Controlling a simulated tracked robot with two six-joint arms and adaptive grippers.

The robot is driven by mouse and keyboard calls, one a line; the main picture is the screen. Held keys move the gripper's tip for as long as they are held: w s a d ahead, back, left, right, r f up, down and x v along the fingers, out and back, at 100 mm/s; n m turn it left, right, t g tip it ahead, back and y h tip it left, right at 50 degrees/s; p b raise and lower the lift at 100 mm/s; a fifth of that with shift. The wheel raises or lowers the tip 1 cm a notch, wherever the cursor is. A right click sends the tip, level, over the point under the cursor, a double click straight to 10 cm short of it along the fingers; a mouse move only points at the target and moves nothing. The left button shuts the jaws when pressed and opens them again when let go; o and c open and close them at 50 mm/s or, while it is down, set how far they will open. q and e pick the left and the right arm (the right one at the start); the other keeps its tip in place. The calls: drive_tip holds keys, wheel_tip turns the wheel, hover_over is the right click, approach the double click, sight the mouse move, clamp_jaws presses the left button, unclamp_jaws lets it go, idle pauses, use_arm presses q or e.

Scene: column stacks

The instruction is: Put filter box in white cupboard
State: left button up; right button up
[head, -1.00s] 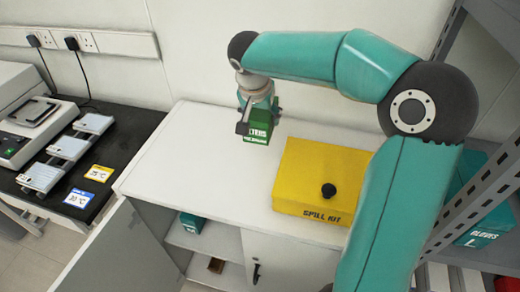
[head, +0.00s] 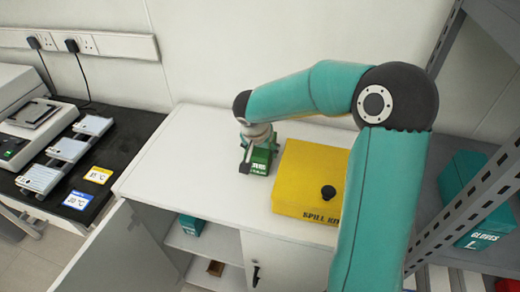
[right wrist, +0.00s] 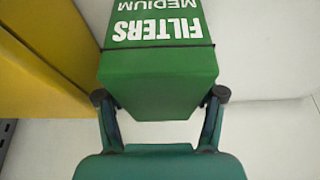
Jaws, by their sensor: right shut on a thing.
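The filter box (head: 258,162) is green with white lettering. In the head view it is at the top of the white cupboard (head: 180,150), just left of the yellow spill kit. My right gripper (head: 250,152) is shut on it and partly covers it. In the right wrist view the filter box (right wrist: 160,75) reads "FILTERS MEDIUM", with the fingers of my right gripper (right wrist: 160,100) on both its sides. I cannot tell whether the box touches the cupboard top. The cupboard's left door (head: 125,250) stands open, showing a shelf inside. My left gripper is not in view.
The yellow spill kit (head: 310,180) lies on the cupboard top close to the filter box. A teal box (head: 192,225) stands on the inside shelf, with a small brown item (head: 215,268) below. A grey rack with a gloves box (head: 470,205) is at right. The top's left part is clear.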

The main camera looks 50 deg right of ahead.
drive_tip(key=shift+f, duration=0.2)
drive_tip(key=o, duration=1.2)
drive_tip(key=shift+r, duration=0.1)
